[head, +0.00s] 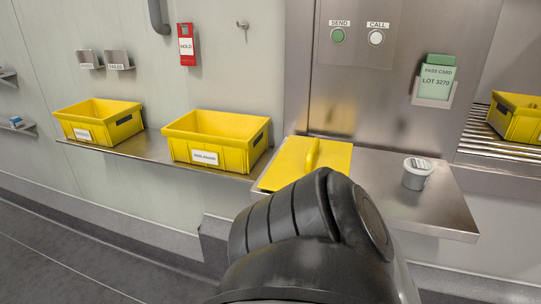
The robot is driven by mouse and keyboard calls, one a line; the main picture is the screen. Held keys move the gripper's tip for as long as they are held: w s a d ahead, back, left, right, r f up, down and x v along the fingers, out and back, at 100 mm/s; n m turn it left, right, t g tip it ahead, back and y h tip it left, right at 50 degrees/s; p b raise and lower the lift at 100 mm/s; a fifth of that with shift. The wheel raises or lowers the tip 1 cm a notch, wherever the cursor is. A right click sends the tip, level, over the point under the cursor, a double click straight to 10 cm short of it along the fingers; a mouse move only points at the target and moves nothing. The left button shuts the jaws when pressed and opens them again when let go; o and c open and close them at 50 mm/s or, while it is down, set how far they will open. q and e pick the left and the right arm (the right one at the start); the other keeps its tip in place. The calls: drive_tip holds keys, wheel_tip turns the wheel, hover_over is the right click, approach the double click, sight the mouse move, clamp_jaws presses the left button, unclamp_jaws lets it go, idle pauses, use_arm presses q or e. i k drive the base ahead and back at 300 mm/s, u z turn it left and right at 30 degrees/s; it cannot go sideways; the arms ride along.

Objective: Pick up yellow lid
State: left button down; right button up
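The yellow lid (334,162) lies flat on the steel shelf below the SEND and CALL buttons. It is a flat yellow plate with an upright handle (313,154) near its middle. My dark arm, at the bottom middle, covers the lid's near edge in the picture. I cannot tell whether the arm touches the lid. Neither gripper's fingers show.
A small grey tub (416,174) stands right of the lid on the steel shelf (447,208). Two open yellow bins, one (232,156) nearer and one (99,138) farther left, sit on a wall ledge. Another yellow bin (520,128) stands on rollers at right.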

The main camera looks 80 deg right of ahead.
sight(299, 157)
drive_tip(key=z, duration=2.2)
